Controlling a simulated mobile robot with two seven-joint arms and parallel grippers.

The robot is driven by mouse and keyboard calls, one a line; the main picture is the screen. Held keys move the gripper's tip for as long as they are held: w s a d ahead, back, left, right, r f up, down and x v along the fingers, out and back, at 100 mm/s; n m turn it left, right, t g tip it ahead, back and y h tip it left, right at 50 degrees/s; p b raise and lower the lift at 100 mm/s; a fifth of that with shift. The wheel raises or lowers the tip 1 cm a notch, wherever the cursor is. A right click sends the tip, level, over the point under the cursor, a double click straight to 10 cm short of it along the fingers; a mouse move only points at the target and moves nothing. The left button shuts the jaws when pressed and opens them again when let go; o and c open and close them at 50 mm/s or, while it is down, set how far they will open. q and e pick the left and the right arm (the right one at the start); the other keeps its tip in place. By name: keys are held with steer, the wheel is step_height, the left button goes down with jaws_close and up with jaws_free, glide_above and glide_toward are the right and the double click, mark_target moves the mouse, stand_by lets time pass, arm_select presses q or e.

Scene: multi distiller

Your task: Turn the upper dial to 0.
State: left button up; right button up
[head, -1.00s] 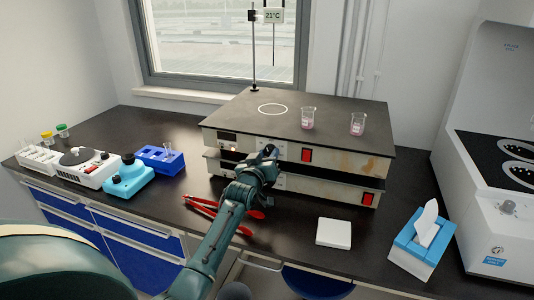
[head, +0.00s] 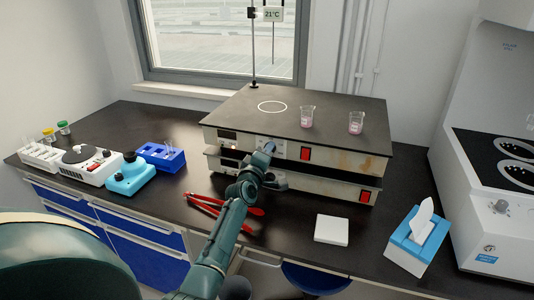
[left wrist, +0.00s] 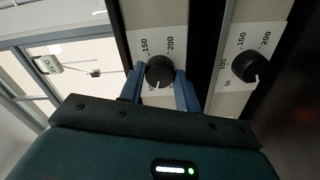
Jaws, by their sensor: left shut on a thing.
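Two hot plates are stacked on the bench. The upper plate (head: 340,147) and lower plate (head: 325,190) each have a front dial. My left gripper (head: 270,146) is at the upper plate's front panel. In the left wrist view its two blue fingers (left wrist: 158,84) are shut on the black upper dial (left wrist: 159,71), one on each side. The upper dial's pale pointer mark is toward the bottom of that picture, near the 50. The lower dial (left wrist: 250,65) is apart, to the right in that view. The 0 mark is not readable. My right gripper is not in view.
Two beakers with pink liquid (head: 307,117) (head: 356,123) stand on the upper plate, beside a thermometer stand (head: 254,55). A blue rack (head: 161,156) stands left.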

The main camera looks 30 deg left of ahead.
arm_select(q)
steer(key=n, duration=0.9)
steer(key=shift+p, duration=0.4)
steer(key=shift+n, duration=0.4)
steer(key=o, duration=1)
steer(key=shift+r, duration=0.1)
steer(key=shift+s+d, duration=0.1)
